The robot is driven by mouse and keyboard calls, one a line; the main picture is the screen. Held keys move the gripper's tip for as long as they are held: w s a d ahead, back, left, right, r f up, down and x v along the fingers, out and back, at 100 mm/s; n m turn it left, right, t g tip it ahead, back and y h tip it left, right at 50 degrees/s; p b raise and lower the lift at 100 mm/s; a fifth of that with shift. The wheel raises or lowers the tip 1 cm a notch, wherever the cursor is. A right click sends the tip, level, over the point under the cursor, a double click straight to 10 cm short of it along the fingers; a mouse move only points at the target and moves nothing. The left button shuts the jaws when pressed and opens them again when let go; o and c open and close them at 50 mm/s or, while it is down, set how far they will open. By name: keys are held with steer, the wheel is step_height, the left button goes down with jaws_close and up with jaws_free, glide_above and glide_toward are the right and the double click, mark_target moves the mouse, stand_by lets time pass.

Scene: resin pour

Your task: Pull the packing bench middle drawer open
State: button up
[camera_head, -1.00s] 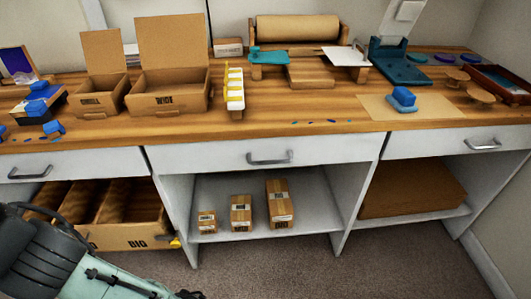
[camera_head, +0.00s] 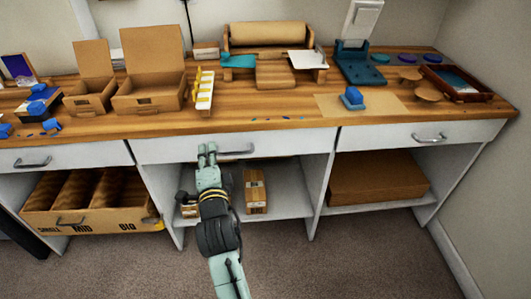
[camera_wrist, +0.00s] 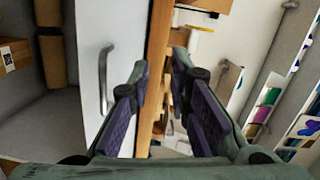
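The packing bench (camera_head: 300,112) has a white middle drawer (camera_head: 290,143), which looks shut, its front about in line with its neighbours. Its grey bar handle (camera_head: 238,152) sits on the front, just right of my gripper (camera_head: 207,150) in the head view. My gripper is in front of the drawer's left part, and the arm hides some of the shelf below. In the wrist view my gripper (camera_wrist: 162,70) is open, with nothing between its fingers. There the handle (camera_wrist: 103,80) is left of both fingers, on the white drawer front (camera_wrist: 92,40), not between them.
Left (camera_head: 33,161) and right (camera_head: 430,137) drawers flank it. Below are a divided cardboard box (camera_head: 95,225), small cartons (camera_head: 255,190) and a large brown box (camera_head: 375,180). Open boxes (camera_head: 150,93) and a yellow-and-white rack (camera_head: 204,92) stand on the bench top. The floor (camera_head: 350,270) in front is clear.

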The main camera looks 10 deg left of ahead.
mark_target(237, 154)
steer(key=d+f+m+g+h, duration=0.1)
steer(key=d+f+m+h, duration=0.2)
steer(key=d+f, duration=0.35)
steer(key=p+x, duration=0.1)
steer(key=x, duration=0.4)
steer(key=p+x, duration=0.1)
steer(key=x, duration=0.4)
steer(key=shift+w+a+r+p, duration=0.15)
steer(key=shift+w+p, duration=0.25)
steer(key=shift+c, duration=0.4)
jaws_close()
